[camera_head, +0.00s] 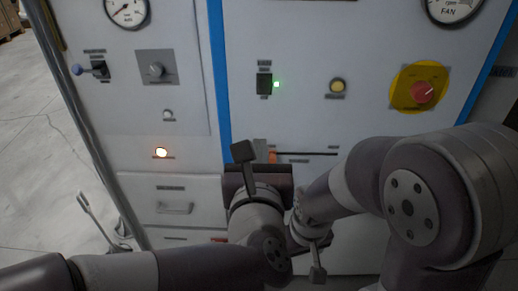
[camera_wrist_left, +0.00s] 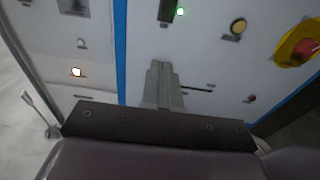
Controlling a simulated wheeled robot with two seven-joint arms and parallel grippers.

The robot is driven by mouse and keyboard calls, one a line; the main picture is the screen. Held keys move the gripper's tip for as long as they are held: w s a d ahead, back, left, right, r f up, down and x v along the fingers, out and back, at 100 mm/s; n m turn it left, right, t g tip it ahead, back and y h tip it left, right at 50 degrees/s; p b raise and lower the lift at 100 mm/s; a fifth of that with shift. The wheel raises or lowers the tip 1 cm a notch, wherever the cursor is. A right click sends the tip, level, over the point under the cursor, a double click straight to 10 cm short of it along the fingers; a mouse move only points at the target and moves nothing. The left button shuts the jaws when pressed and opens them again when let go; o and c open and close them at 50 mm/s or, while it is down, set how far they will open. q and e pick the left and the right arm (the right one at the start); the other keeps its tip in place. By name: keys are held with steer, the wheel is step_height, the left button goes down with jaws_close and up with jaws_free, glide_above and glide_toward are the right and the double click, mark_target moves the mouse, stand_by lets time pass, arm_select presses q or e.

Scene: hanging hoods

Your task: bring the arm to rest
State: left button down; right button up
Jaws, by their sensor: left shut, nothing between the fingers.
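My left gripper (camera_head: 260,146) is in front of the panel near the left end of a horizontal slot (camera_head: 312,154). In the left wrist view its two fingers (camera_wrist_left: 160,68) are together, with nothing between them. An orange piece (camera_head: 272,157) shows at the slot's left end, right beside the fingers; whether they touch it I cannot tell. My left arm (camera_head: 120,270) comes in along the bottom. My right arm (camera_head: 350,190) is folded in from the right, its wrist close to my left wrist. My right gripper's fingers do not show.
A drawer handle (camera_head: 175,209) is lower left. Open floor (camera_head: 40,140) lies left.

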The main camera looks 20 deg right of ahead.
arm_select(q)
steer(key=w+a+f+m+g, duration=0.3)
steer(key=a+f+m, duration=0.35)
steer(key=m, duration=0.35)
steer(key=w+a+f+m+g, duration=0.3)
steer(key=a+f+m, duration=0.2)
steer(key=f+m, duration=0.35)
steer(key=s+a+f+m+g+y, duration=0.2)
steer(key=s+a+f+m+g, duration=0.2)
steer(key=a, duration=0.5)
steer(key=s+a+f+m+g+y+b, duration=0.1)
steer(key=s+a+f+m+g+y, duration=0.1)
steer(key=s+a+f+m+g, duration=0.3)
steer(key=s+a+f+m, duration=0.2)
steer(key=s+a+m, duration=0.1)
steer(key=a+m, duration=0.1)
steer(key=shift+s+f+m+y, duration=0.2)
steer(key=shift+m+y, duration=0.1)
steer(key=shift+m, duration=0.45)
